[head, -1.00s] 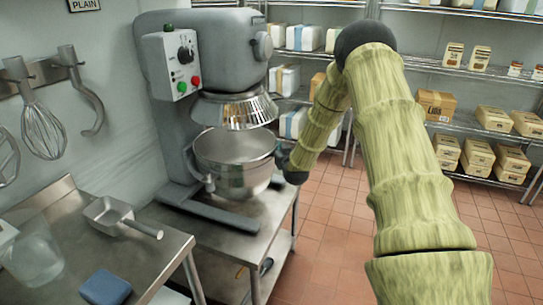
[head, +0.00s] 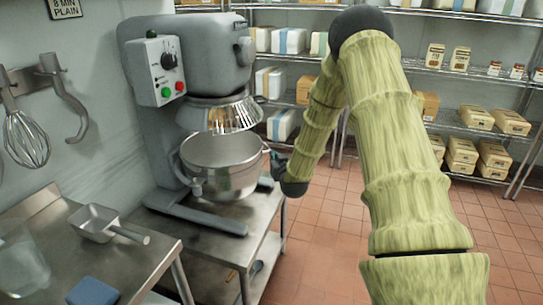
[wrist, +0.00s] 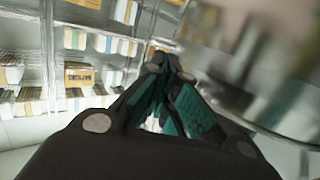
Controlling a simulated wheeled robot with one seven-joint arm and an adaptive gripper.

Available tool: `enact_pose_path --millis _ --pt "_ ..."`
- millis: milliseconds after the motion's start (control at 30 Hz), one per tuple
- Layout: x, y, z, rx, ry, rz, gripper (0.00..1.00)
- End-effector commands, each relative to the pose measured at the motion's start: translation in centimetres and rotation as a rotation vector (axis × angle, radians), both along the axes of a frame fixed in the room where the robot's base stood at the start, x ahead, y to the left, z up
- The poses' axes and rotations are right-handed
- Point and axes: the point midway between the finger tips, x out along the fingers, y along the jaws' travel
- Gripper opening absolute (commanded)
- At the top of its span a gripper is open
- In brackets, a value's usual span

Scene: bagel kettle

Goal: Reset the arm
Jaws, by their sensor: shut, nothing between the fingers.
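My gripper (wrist: 165,65) is shut and empty; its dark fingers with teal pads come together in the wrist view. In the head view my gripper (head: 272,160) is small and partly hidden by my wrist, just right of the mixer's steel bowl (head: 222,178). My arm is bent, with the elbow high and the forearm hanging down toward the bowl. In the wrist view a large blurred metal shape, likely the bowl or mixer, fills the upper right, close beside the fingers. I cannot tell whether they touch.
The grey mixer (head: 150,110) stands on a steel table (head: 215,255). A metal scoop (head: 100,222) and a blue block (head: 92,292) lie on the counter at left. Wire shelves (head: 410,65) with boxes stand behind. The tiled floor (head: 325,235) at right is open.

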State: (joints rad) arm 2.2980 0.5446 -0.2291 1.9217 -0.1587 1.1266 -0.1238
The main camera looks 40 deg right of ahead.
Motion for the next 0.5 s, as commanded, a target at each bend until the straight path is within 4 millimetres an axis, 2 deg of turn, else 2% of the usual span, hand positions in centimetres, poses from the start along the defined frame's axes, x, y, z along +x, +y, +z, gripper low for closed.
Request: enact_pose_path --millis 200,500 --pt "-3.4 1.2 0.4 0.001 0.001 0.002 0.00" --pt "-5.5 1.6 0.8 0.001 0.001 0.001 0.00"
